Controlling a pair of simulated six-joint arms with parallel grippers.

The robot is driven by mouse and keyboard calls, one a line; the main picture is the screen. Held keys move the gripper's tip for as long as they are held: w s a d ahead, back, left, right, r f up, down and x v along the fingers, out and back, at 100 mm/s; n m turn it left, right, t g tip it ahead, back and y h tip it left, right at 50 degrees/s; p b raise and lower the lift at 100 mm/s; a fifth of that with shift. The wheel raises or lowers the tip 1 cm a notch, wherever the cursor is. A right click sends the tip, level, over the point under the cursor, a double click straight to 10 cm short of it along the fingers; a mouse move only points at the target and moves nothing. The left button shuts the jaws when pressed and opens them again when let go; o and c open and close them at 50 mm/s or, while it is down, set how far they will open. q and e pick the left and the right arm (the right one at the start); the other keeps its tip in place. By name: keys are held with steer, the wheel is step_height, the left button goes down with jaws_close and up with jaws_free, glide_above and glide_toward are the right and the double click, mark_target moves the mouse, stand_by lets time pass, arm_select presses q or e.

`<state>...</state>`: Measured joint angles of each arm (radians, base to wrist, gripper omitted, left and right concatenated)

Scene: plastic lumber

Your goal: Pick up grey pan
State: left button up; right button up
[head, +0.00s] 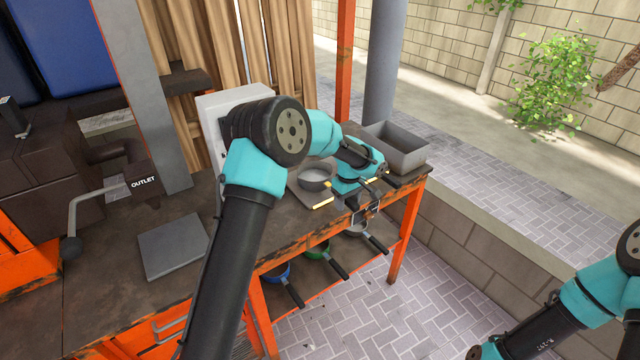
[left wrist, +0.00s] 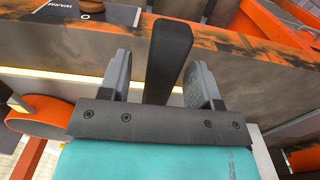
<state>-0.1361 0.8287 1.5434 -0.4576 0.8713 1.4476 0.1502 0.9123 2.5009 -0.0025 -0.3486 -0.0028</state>
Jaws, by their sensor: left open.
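The grey pan (head: 355,229) sits on the lower shelf of the workbench, partly hidden behind my left gripper, with its black handle (head: 376,244) pointing out over the shelf's front edge. My left gripper (head: 366,211) is at the bench's front edge, just above the pan. In the left wrist view my left gripper (left wrist: 160,85) is open, with a black handle (left wrist: 168,55) between its two fingers and gaps on both sides. The pan's body does not show there, so that view alone does not tell whose handle it is. My right gripper is out of view.
A blue pan (head: 276,274) and a green pan (head: 319,251) sit left of it on the shelf. On the bench top (head: 110,240) are a small pot (head: 314,178) and a grey bin (head: 405,156). The bench's orange leg (head: 404,236) stands close right.

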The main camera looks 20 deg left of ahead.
arm_select(q)
jaws_close()
stand_by(0.6)
